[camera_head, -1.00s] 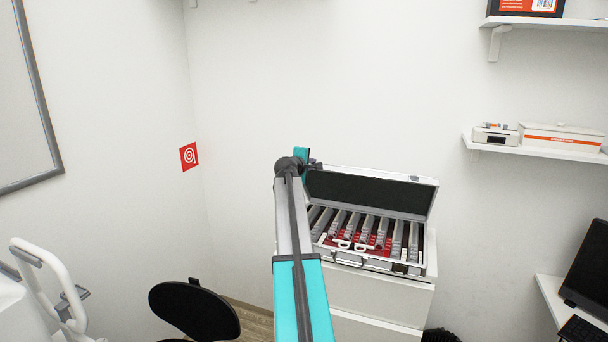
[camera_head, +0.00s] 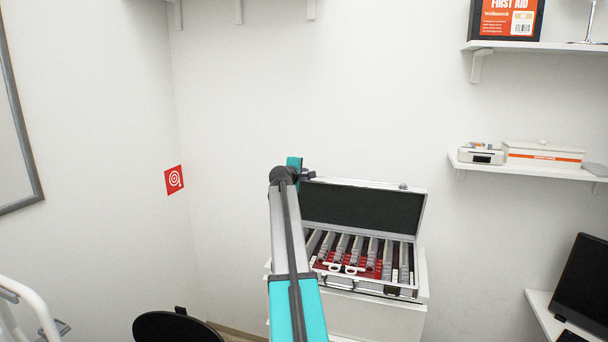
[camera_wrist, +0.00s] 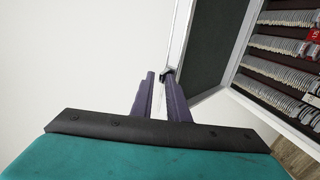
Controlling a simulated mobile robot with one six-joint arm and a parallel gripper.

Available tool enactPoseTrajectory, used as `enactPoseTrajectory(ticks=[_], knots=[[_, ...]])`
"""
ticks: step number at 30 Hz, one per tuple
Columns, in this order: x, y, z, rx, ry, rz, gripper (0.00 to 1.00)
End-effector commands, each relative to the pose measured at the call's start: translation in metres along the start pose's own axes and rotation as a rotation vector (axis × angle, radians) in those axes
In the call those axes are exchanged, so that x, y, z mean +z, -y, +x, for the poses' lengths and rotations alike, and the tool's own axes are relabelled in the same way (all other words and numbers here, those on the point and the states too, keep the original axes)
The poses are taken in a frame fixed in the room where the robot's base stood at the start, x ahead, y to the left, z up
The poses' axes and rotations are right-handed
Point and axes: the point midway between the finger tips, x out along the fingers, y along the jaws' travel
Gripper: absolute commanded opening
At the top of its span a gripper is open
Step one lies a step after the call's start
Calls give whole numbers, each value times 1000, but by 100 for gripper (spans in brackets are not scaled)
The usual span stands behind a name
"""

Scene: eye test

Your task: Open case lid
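The silver-edged case (camera_head: 372,284) stands on a white cabinet, its dark-lined lid (camera_head: 365,207) raised and tilted back. Inside are rows of grey items and red pieces. My gripper (camera_head: 309,174) is at the lid's upper left corner in the head view, small and partly hidden by my arm. In the wrist view, the two dark fingers of my gripper (camera_wrist: 159,75) stand apart with white wall showing between them. The right fingertip is close to a small dark fitting on the lid's edge (camera_wrist: 180,38); I cannot tell if they touch.
The white cabinet (camera_head: 375,318) is under the case. Wall shelves (camera_head: 535,170) are at the right, with a printer-like device and a box. A monitor (camera_head: 583,285) is at the lower right. A black chair (camera_head: 175,327) is at the lower left. The wall above the case is clear.

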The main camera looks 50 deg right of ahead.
Motion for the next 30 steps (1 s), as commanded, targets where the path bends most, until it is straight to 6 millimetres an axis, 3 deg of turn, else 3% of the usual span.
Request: enactPoseTrajectory(ticks=[30], knots=[[-1, -34, -23, 2, -5, -1, 14]])
